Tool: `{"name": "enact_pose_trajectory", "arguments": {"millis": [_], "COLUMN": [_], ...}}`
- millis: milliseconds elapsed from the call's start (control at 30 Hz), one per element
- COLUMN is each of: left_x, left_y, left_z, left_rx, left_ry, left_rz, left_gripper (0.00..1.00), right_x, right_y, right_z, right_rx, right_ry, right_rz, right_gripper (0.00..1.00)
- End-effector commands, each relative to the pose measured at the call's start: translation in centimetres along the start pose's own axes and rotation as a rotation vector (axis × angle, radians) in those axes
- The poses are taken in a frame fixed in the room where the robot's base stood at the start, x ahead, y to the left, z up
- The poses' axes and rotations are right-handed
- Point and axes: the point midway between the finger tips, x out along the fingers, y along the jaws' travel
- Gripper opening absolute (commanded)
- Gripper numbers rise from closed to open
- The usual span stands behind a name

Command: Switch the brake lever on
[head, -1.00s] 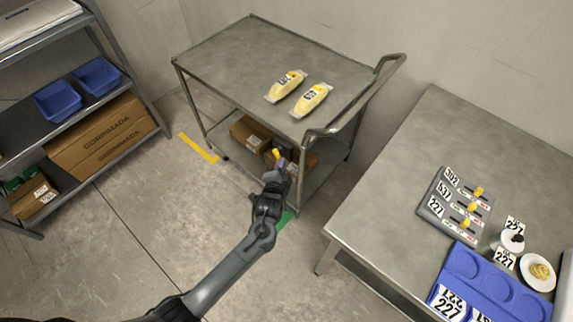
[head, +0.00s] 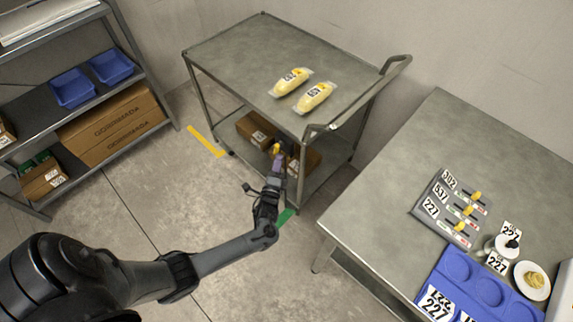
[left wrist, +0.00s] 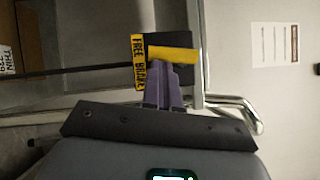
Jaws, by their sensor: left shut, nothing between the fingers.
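The brake lever (left wrist: 172,55) is a yellow bar beside a yellow label strip (left wrist: 138,62) reading FREE and BRAKE on a dark plate. It sits low on the near end of the grey metal cart (head: 240,62), where it shows small and yellow (head: 277,149) in the head view. My left gripper (left wrist: 162,72) has purple fingers, shut and empty, with their tips right at the lever's underside in the left wrist picture. I cannot tell whether they touch it. In the head view the left gripper (head: 279,162) is just below the lever. My right gripper is not in view.
Two yellow packs (head: 303,90) lie on the cart top, with cartons on its lower shelf. A steel table (head: 385,180) with a row of switches (head: 453,208) and a blue tray (head: 440,275) stands at right. A shelf rack (head: 100,90) is at left. The floor between is clear.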

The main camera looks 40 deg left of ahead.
Motion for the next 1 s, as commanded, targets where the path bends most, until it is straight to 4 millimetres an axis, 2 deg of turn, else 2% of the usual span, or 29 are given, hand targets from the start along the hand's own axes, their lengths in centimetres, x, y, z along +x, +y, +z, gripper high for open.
{"name": "enact_pose_trajectory", "arguments": {"millis": [100, 400, 1000], "left_x": [0.3, 0.6, 0.9], "left_y": [0.8, 1.1, 1.1], "left_z": [0.2, 0.8, 1.2], "left_rx": [0.087, 0.256, 0.344], "left_ry": [-0.001, 0.0, 0.0], "left_rz": [-0.059, -0.171, -0.231], "left_gripper": [0.0, 0.0, 0.0], "right_x": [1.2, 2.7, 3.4], "right_y": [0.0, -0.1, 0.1], "right_z": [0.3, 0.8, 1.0], "right_rx": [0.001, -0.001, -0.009], "right_ry": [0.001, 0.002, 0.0], "right_rz": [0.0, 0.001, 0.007], "right_gripper": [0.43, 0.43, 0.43]}}
